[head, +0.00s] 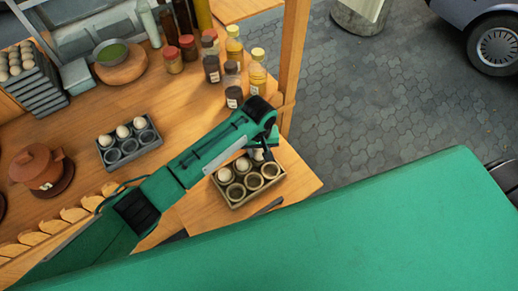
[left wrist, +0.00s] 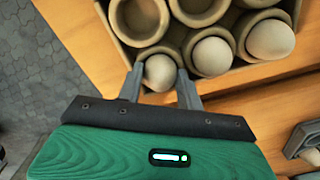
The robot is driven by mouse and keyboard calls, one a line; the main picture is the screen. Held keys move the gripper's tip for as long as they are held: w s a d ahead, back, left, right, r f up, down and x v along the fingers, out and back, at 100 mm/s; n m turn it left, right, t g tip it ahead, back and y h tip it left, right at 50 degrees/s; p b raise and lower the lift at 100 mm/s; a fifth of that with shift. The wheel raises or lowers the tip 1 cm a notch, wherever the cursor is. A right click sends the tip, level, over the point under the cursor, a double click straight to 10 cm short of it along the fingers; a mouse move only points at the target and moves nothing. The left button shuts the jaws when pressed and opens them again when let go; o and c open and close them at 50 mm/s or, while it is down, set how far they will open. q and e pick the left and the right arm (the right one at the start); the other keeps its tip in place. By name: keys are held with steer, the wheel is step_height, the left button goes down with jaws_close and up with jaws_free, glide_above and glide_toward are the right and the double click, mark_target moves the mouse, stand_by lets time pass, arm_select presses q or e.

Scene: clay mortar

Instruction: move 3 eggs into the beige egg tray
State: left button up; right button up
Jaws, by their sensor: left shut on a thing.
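The beige egg tray (head: 236,205) sits near the right end of the table; it also shows in the left wrist view (left wrist: 236,76). Its far row holds two white eggs (head: 225,175) (head: 243,164), and its near row in the head view has empty cups. My left gripper (left wrist: 160,78) is shut on a third egg (left wrist: 160,72) at the corner cup of that same row. I cannot tell whether this egg touches the cup bottom. A grey egg tray (head: 133,155) to the left has three eggs in its far row and empty cups in front. My right gripper is not in view.
A brown clay pot (head: 37,166) stands at the left and a stack of grey trays (head: 40,90) with eggs at the far left. Several bottles and jars (head: 234,85) stand behind my left arm, near a wooden post (head: 292,60). The table edge lies close to the beige tray.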

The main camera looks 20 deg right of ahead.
mark_target(259, 150)
arm_select(q)
steer(key=o, duration=0.7)
step_height(259, 150, up, 14)
steer(key=shift+f+b, duration=0.1)
steer(key=shift+b, duration=1.05)
